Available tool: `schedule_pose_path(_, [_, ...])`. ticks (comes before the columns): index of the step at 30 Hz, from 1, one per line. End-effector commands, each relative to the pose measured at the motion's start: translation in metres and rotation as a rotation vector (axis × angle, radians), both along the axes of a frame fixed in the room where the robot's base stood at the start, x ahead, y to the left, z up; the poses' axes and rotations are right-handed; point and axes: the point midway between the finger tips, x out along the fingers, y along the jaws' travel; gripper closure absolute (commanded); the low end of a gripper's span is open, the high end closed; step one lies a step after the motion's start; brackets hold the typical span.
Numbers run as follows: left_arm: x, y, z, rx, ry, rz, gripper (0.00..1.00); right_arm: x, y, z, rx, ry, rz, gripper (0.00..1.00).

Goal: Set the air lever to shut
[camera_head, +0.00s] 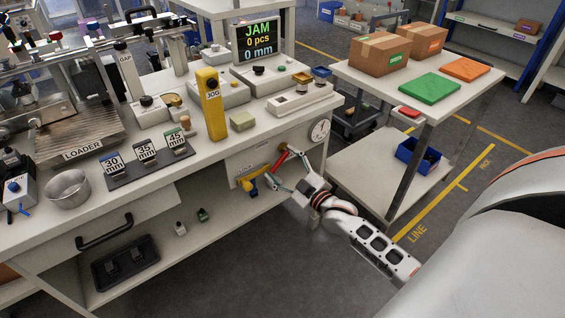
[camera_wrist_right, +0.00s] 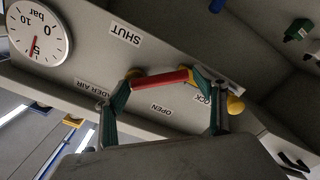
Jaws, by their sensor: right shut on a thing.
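The red air lever (camera_head: 281,160) is on the panel (camera_head: 262,162) under the bench top. My right gripper (camera_head: 287,171) is at that panel, shut on the lever. In the right wrist view, the red lever (camera_wrist_right: 160,82) lies crosswise between the green fingertips of my right gripper (camera_wrist_right: 166,94). The SHUT label (camera_wrist_right: 125,34) is on one side of the lever and the OPEN label (camera_wrist_right: 160,107) on the other. The lever's pivot is not clear. My left gripper is not in view.
A round gauge (camera_wrist_right: 37,32) beside the panel has its red needle near 5 bar. A yellow handle (camera_head: 249,184) sits low on the panel, near the lever. The bench top (camera_head: 222,153) overhangs, and a side cart (camera_head: 350,168) stands to the right.

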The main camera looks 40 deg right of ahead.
Motion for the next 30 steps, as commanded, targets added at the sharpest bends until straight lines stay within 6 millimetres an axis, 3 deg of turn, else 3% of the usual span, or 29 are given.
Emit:
schedule_pose_path(18, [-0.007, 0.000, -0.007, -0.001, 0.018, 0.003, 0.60, 0.000, -0.020, -0.016, -0.577, 0.001, -0.001, 0.68])
schedule_pose_path(30, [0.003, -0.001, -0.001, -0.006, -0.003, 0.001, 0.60, 0.000, -0.031, -0.018, -0.825, 0.001, -0.001, 0.68])
